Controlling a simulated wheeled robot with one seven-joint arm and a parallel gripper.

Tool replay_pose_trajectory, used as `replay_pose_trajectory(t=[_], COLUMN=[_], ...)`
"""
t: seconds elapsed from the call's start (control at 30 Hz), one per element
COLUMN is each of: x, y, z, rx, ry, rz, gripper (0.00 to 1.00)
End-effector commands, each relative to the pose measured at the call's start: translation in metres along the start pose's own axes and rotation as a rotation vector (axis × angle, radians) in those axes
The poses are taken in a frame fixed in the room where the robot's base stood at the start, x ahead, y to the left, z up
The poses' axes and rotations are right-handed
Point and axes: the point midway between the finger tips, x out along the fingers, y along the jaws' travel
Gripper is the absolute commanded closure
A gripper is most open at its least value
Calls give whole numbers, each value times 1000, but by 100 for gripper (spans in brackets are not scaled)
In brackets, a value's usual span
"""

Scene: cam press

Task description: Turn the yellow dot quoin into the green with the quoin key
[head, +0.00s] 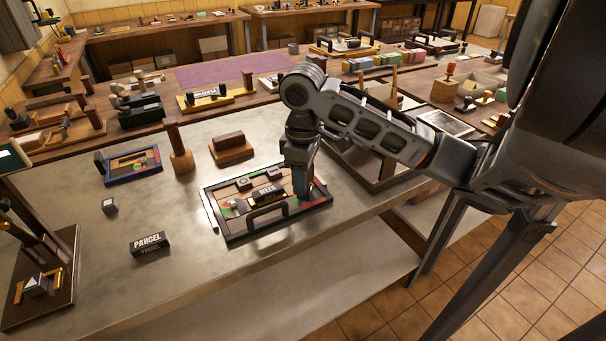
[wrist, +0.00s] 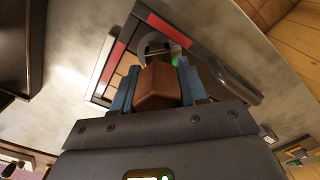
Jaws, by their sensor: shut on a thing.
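My gripper (head: 303,188) points down over the right part of a black-rimmed frame (head: 228,236) lying on the metal bench. In the wrist view my gripper is shut on a brown wooden handle (wrist: 158,88), which looks like the quoin key. The key's lower end is hidden behind the handle, so I cannot tell whether it sits in a quoin. Past the handle, a round grey part (wrist: 155,48) and a green patch (wrist: 174,62) show beside red strips (wrist: 162,28). The yellow dot is not discernible; my gripper covers that part of the frame in the head view.
A PARCEL block (head: 150,243) and a small cube (head: 109,206) stand left of the frame. A blue-edged tray (head: 132,178), a wooden-handled tool (head: 180,158) and a brown block (head: 231,148) stand behind it.

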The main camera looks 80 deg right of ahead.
Motion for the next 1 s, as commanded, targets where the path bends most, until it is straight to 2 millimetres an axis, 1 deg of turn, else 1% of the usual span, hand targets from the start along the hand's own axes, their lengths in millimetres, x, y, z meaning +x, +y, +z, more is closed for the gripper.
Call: replay_pose_trajectory(t=[0.1,0.4,0.7,1.0], x=[0,-1,-1,0], y=[0,0,1,2], z=[0,0,0,0], rx=[30,42,217,241], ry=[1,1,1,1], rz=[0,0,-2,1], gripper=[94,94,94,94])
